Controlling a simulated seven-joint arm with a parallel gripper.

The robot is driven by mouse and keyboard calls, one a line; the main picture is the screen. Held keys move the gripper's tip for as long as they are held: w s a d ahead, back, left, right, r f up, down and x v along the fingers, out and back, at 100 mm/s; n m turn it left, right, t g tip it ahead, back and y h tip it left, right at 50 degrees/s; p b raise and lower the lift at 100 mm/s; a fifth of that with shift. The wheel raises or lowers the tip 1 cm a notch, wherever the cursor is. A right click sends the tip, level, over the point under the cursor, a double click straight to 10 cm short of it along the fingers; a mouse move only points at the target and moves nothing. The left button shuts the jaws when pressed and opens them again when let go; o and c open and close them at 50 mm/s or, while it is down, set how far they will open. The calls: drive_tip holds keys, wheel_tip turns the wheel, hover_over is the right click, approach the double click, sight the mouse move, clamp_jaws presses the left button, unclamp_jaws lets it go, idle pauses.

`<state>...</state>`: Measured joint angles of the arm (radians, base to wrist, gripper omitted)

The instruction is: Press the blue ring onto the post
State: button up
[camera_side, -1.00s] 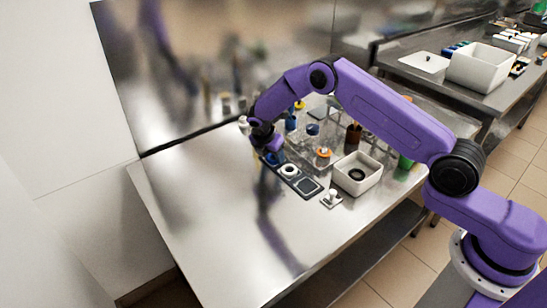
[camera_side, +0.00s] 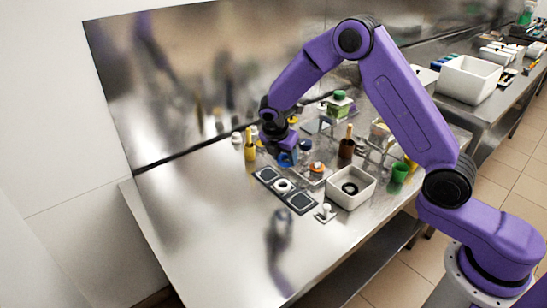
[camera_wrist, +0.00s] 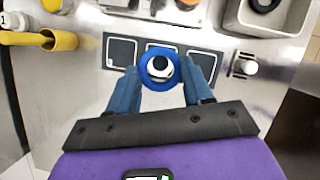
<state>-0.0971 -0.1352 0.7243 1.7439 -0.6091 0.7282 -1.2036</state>
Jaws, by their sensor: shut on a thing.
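My gripper (camera_wrist: 160,82) is shut on the blue ring (camera_wrist: 158,86), with one blue finger at each side of it. In the side view my gripper (camera_side: 286,157) holds the blue ring (camera_side: 287,159) above the table, near the back of a row of three dark panels (camera_side: 299,202). Through the ring's hole in the wrist view, a white round part with a dark centre shows. A white ring-shaped piece (camera_side: 283,186) sits on the middle panel. A small white post (camera_side: 326,208) stands on a small plate near the front panel, and it also shows in the wrist view (camera_wrist: 249,67).
A white bin (camera_side: 351,197) with a black ring inside stands right of the panels. The table's front left is clear.

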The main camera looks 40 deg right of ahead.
drive_tip(key=s+r, duration=0.2)
drive_tip(key=s, duration=0.3)
hover_over(317, 163)
drive_tip(key=shift+s+a+f, duration=0.15)
drive_tip(key=shift+a+f, duration=0.05)
drive_tip(key=shift+f, duration=0.3)
drive_tip(key=shift+s+a+f, duration=0.1)
drive_tip(key=shift+a+f, duration=0.1)
drive_tip(key=shift+f, duration=2.6)
drive_tip(key=shift+f, duration=0.75)
drive_tip(key=shift+o, duration=0.9)
drive_tip(key=shift+c, duration=1)
